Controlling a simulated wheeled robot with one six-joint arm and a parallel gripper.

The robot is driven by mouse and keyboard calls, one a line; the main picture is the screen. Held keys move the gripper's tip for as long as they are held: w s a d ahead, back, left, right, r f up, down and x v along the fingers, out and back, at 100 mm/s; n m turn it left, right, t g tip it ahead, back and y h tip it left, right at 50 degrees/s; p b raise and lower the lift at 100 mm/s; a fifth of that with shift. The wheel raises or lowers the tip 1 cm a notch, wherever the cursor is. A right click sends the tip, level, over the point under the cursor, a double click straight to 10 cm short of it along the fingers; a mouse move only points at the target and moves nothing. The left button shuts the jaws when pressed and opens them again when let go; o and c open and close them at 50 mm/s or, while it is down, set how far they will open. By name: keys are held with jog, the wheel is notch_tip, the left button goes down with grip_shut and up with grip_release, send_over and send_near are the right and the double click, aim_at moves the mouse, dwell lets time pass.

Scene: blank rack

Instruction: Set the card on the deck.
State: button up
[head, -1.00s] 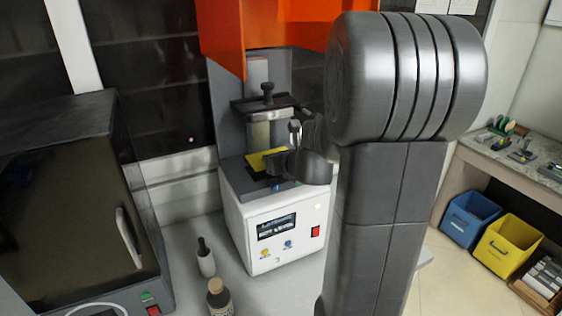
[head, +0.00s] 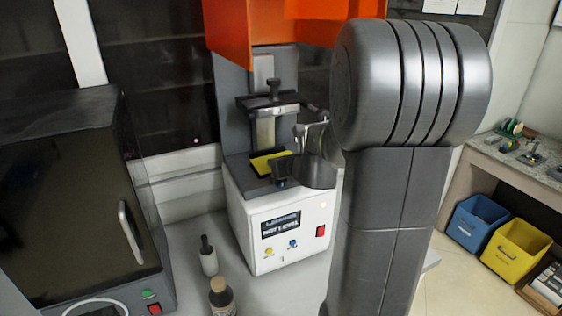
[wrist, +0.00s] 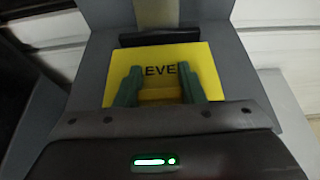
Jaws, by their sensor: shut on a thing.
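The yellow card (head: 262,163) is at the dark deck of the white-based machine (head: 282,232), under its raised dark head (head: 270,104). In the wrist view the card (wrist: 195,58) shows the letters "EVE", with the rest hidden by my fingers. My gripper (wrist: 160,84) is shut on the card's near part, its two green fingers apart with the card between them. In the head view my gripper (head: 284,168) comes in from the right and hides part of the deck. Whether the card touches the deck I cannot tell.
The machine's display (head: 281,223) reads "NOT LEVEL". An orange hood (head: 238,28) hangs above. A dark cabinet (head: 75,200) stands left. Blue (head: 475,222) and yellow (head: 515,248) bins sit at right.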

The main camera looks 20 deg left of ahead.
jog(key=shift+f+b, duration=0.5)
jog(key=shift+f, duration=0.05)
jog(key=o, duration=1.1)
jog(key=p+v, duration=0.2)
jog(key=v, duration=1.1)
jog(key=shift+s+d+r, duration=0.25)
jog(key=b+x, duration=0.2)
jog(key=x, duration=1.2)
jog(key=shift+s+d, duration=0.1)
jog(key=shift+d, duration=0.05)
